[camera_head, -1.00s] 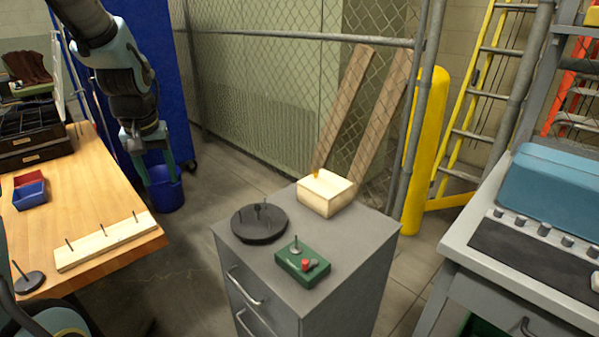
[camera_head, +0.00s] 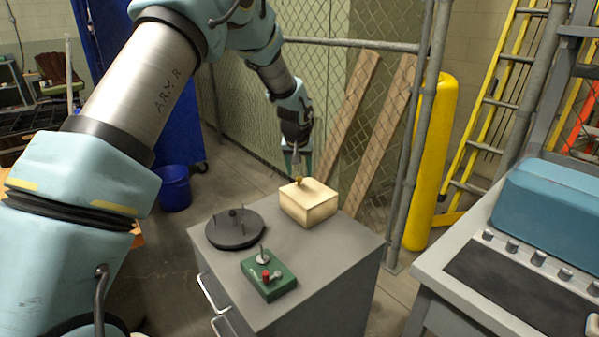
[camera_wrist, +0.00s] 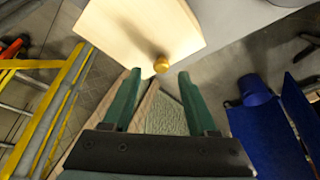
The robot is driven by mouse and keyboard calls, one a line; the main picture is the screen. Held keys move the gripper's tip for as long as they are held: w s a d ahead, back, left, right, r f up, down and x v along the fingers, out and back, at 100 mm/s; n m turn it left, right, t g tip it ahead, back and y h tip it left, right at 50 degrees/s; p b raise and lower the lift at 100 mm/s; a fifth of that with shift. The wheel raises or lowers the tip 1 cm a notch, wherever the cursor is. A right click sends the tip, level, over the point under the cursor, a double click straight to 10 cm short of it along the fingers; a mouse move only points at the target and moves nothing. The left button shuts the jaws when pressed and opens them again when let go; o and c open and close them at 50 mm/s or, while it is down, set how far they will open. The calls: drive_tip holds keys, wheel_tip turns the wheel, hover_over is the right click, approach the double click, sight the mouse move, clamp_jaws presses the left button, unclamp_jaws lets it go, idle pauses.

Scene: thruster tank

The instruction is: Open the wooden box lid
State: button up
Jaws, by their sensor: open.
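The wooden box (camera_head: 309,209) is pale and stands on the back of the grey cabinet top, with its lid (camera_head: 312,192) shut. A small brass knob (camera_head: 298,181) sits at the lid's far left edge. In the wrist view the lid (camera_wrist: 135,32) fills the upper middle, and the knob (camera_wrist: 161,65) shows at its near edge. My gripper (camera_head: 298,158) is just above and behind the knob. In the wrist view my gripper (camera_wrist: 158,74) is open, its two green fingers on either side of the knob with gaps. I cannot tell whether either finger touches the lid.
On the grey cabinet (camera_head: 330,262) are a black round disc with pins (camera_head: 235,230) and a green block with a red button (camera_head: 268,277). A chain-link fence, planks (camera_head: 352,120) and a yellow post (camera_head: 432,160) stand behind. A blue case (camera_head: 555,212) is at right.

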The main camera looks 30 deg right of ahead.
drive_tip(key=shift+x, duration=1.25)
drive_tip(key=shift+a, duration=0.1)
drive_tip(key=shift+c, duration=0.4)
clamp_jaws()
